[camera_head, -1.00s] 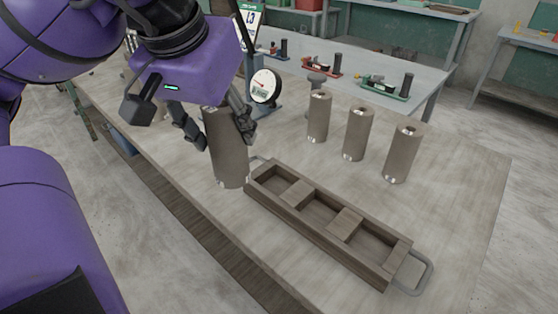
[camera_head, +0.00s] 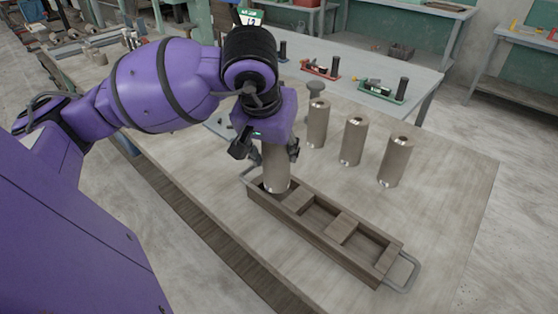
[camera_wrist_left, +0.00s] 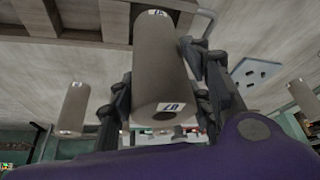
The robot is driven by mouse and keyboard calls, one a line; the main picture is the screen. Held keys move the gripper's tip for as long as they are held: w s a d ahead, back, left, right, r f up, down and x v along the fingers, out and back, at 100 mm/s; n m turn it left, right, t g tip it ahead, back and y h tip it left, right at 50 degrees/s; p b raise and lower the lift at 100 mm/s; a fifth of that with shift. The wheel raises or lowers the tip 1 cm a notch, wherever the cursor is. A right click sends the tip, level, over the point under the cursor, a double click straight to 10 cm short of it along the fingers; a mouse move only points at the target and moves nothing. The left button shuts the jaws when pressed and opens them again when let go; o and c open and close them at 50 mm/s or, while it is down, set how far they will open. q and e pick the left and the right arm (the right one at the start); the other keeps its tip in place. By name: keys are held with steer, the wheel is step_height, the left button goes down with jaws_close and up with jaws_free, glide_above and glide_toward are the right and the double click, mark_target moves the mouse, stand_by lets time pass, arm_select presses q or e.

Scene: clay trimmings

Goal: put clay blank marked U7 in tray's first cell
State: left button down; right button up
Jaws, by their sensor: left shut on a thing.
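The clay blank marked U7 (camera_head: 276,170) is a grey-brown upright cylinder. My left gripper (camera_head: 268,152) is shut on it near its top, and the blank's lower end is at the far-left cell of the wooden tray (camera_head: 323,240). I cannot tell whether it touches the cell floor. In the left wrist view the blank (camera_wrist_left: 160,75) sits between the fingers, with a white U7 label on its near end. The tray has three cells in a row and metal handles; the other two cells look empty. My right gripper is not in view.
Three similar cylinders stand behind the tray: one at left (camera_head: 317,123), one in the middle (camera_head: 353,141), one at right (camera_head: 395,161). The table (camera_head: 450,200) is clear to the tray's right. A grey bench (camera_head: 345,75) with small fixtures stands behind.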

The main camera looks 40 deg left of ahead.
mark_target(279, 163)
arm_select(q)
steer(key=shift+w+f, duration=0.35)
steer(key=shift+f, duration=0.75)
steer(key=shift+w+f, duration=0.1)
steer(key=shift+f, duration=0.8)
steer(key=shift+f, duration=0.2)
steer(key=c, duration=0.9)
jaws_free()
steer(key=shift+s+r, duration=0.1)
steer(key=shift+r, duration=0.5)
steer(key=v, duration=1.1)
steer(key=shift+s+d, duration=0.1)
